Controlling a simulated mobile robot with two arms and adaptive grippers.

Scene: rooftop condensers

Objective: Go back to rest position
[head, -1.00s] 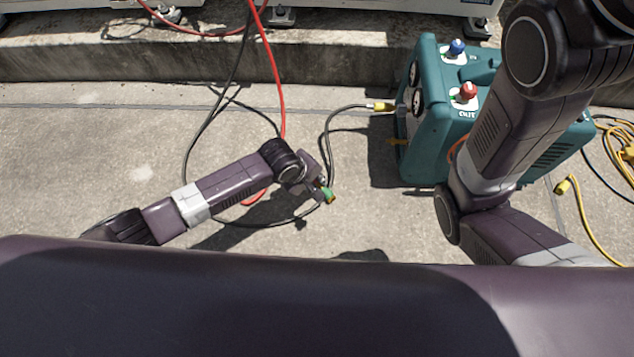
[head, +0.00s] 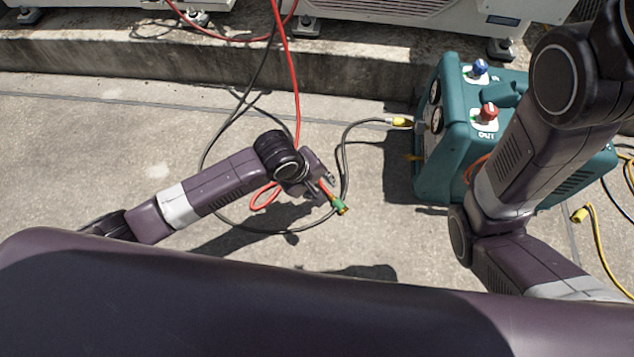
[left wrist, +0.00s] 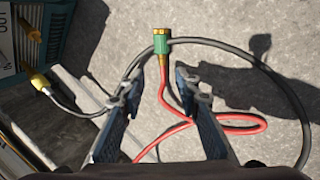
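My left gripper (head: 325,186) is over the concrete floor left of the teal machine (head: 448,160). In the left wrist view its two fingers (left wrist: 158,98) stand apart. A red hose (left wrist: 164,98) with a green and brass end fitting (left wrist: 161,44) shows between and beyond them, and neither finger grips it. In the head view the fitting (head: 339,206) is just past the fingertips, close to the black hose (head: 344,160). My right arm crosses in front of the machine; its gripper is out of view.
The black hose runs to a yellow fitting (head: 402,122) at the machine's side. A concrete ledge (head: 150,62) with condenser units (head: 400,8) is at the back. A yellow hose (head: 597,245) lies at right. The floor at left (head: 90,150) is clear.

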